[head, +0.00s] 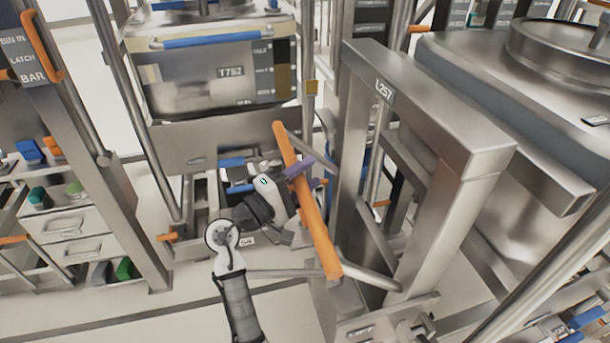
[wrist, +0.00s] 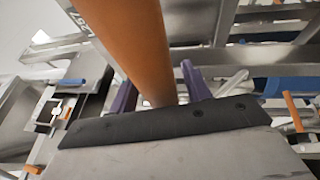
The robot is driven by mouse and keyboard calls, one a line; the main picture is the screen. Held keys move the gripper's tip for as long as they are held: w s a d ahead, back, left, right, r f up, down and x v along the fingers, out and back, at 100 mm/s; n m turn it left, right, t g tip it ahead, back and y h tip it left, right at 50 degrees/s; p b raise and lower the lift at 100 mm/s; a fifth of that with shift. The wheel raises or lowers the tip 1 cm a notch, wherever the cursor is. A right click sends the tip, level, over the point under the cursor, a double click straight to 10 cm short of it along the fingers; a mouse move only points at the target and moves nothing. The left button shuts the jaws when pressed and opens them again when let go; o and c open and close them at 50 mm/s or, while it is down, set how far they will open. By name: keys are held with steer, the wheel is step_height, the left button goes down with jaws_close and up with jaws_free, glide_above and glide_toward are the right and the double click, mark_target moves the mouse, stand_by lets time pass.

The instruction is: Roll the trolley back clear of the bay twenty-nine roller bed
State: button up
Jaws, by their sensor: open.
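The trolley (head: 440,105) is a tall steel frame labelled L257, right of centre in the head view. Its orange push bar (head: 318,235) slants down across the middle of that view. My gripper (head: 302,172) is at the bar's upper half, with purple fingers. In the wrist view the orange bar (wrist: 138,38) runs between the two open fingers of my gripper (wrist: 160,95), one on each side. I cannot tell whether either finger touches it. A large steel bin (head: 560,80) is behind the frame at the right. I cannot make out which part is the bay twenty-nine roller bed.
A steel bin labelled T752 (head: 215,85) stands at the back left. A post with a BIN IN, LATCH, BAR sign (head: 30,60) and drawers (head: 70,222) are at the left. Pale floor (head: 265,310) shows at the bottom, below the gripper.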

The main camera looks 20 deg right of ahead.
steer(key=b+v, duration=0.3)
steer(key=v, duration=1.1)
steer(key=shift+b, duration=0.4)
steer(key=shift+d+r, duration=0.1)
steer(key=shift+r, duration=0.05)
